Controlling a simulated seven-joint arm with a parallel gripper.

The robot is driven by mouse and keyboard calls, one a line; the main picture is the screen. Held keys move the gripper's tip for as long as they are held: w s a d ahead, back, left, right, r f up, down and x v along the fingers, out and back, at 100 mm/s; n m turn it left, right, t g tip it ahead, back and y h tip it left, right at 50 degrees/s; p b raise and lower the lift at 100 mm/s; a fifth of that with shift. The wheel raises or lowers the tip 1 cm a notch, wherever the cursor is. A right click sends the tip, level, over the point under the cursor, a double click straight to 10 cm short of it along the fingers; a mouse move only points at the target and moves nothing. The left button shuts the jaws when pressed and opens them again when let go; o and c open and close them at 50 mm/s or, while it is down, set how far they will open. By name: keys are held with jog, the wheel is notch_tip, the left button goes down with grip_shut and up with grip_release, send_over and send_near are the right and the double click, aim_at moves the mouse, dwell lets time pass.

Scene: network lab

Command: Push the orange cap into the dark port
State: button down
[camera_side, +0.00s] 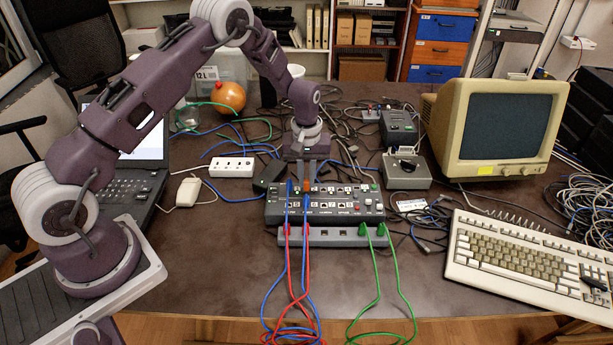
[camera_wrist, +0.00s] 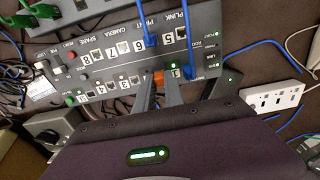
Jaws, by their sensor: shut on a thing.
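The orange cap (camera_wrist: 158,77) sits between the two fingers of my gripper (camera_wrist: 160,88) in the wrist view. In the side view the cap (camera_side: 306,185) shows as a small orange patch below my gripper (camera_side: 307,172), at the back edge of the grey port panel (camera_side: 374,206). My gripper is shut on the cap, over the back row of ports. The panel also shows in the wrist view (camera_wrist: 203,22), with numbered ports, small lights and plugged blue cables. The fingers hide what is directly under the cap. I cannot tell which port is the dark one.
Blue cables (camera_wrist: 147,25) rise from the panel close to my gripper. A second, lighter strip (camera_side: 345,238) with red and green cables lies in front. A white power strip (camera_side: 231,167) and black adapter (camera_side: 270,177) stand left. A keyboard (camera_side: 520,262) and monitor (camera_side: 497,125) are right.

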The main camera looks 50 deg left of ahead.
jog(key=shift+f, duration=0.25)
dwell(0.6)
jog(key=c, duration=1.4)
grip_release()
jog(key=shift+o, duration=0.2)
jog(key=shift+r, duration=0.1)
notch_tip(320, 180, up, 7)
jog(key=s+d+r+m+t, duration=0.15)
jog(key=s+r, duration=0.35)
jog(key=r, duration=0.5)
jog(key=s+d+r+m+t, duration=0.1)
jog(key=s+d+r+m, duration=0.3)
jog(key=r, duration=0.6)
jog(key=s+r+m+t, duration=0.1)
jog(key=s+r, duration=0.1)
jog(key=s, duration=0.9)
jog(key=s+d+r+m+t, duration=0.1)
jog(key=s+r+m+t, duration=0.1)
jog(key=s, duration=1)
jog(key=shift+s+d+r, duration=0.2)
jog(key=shift+d+r, duration=0.1)
jog(key=shift+r, duration=0.2)
